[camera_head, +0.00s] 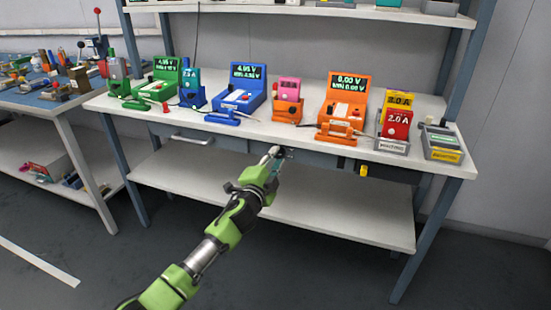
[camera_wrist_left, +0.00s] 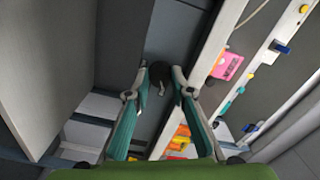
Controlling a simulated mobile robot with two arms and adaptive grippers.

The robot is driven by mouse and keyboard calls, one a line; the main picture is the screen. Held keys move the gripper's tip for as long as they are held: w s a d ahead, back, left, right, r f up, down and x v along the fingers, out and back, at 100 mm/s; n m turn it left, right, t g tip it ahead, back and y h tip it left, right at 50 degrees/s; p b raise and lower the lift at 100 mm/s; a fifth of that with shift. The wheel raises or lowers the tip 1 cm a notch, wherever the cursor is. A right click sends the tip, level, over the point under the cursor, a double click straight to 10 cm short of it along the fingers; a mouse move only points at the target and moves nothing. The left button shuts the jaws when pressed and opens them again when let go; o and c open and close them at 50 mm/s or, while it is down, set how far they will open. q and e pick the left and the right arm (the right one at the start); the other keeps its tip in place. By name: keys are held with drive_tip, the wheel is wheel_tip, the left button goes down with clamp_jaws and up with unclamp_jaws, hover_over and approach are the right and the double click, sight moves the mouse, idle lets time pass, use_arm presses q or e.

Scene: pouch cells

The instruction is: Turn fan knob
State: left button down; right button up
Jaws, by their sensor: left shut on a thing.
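My left gripper (camera_head: 277,153) is at the front edge of the workbench (camera_head: 240,136), just below the tabletop, with its arm reaching up from the lower left. In the left wrist view, the two teal-sided fingers of this gripper (camera_wrist_left: 162,80) close on a small dark, rounded knob (camera_wrist_left: 158,72). The knob sits against a grey panel under the bench edge. In the head view the gripper mostly hides it. Any marking on the knob is too small to read. My right gripper is not in view.
On the bench stand green (camera_head: 158,82), blue (camera_head: 243,88) and orange (camera_head: 345,105) meter stations, with a pink device (camera_head: 288,98) and red and yellow blocks. A drawer handle (camera_head: 192,139) is left of the gripper. The lower shelf (camera_head: 330,215) is bare.

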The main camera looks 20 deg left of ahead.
use_arm(q)
drive_tip(key=c, duration=1.8)
unclamp_jaws()
drive_tip(key=shift+o, duration=0.2)
drive_tip(key=s, duration=0.8)
drive_tip(key=shift+a+f, duration=0.1)
